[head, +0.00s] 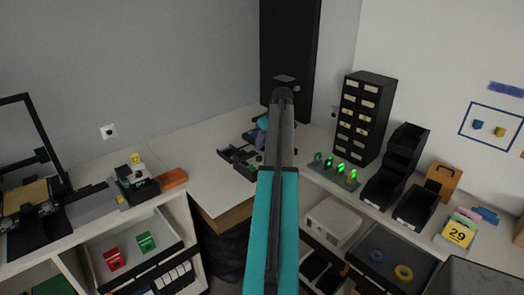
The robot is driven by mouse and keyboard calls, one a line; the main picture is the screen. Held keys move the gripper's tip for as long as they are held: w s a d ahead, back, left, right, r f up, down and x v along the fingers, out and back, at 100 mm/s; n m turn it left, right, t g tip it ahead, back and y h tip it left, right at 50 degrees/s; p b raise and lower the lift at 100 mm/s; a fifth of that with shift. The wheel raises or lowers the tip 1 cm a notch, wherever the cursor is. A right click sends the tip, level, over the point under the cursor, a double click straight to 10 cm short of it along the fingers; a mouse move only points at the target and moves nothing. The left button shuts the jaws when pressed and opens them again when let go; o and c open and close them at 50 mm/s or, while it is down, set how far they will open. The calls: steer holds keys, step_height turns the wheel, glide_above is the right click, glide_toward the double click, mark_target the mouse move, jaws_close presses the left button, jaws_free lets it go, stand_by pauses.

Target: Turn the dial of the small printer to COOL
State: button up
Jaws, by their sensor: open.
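A black open-framed machine that looks like a 3D printer (37,133) stands at the left edge, partly cut off, with a tan bed (25,196). A smaller dark machine (240,160) sits at the back corner of the white worktop, partly behind my arm. I cannot tell which of them is the small printer. No dial or COOL marking can be made out on either. My teal and black arm rises through the middle of the view. My gripper cannot be made out; the arm seems to hide it.
A small device with a yellow tag (135,184) stands on the left worktop. On the right are a black drawer cabinet (375,92), green-lit pegs (340,171), black bins (413,205) and a yellow "29" block (458,234). An open drawer (128,231) holds red and green boxes. Bare worktop (187,150) lies back left.

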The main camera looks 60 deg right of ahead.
steer(key=shift+b+v, duration=0.65)
steer(key=shift+v, duration=2.1)
steer(key=shift+w, duration=0.2)
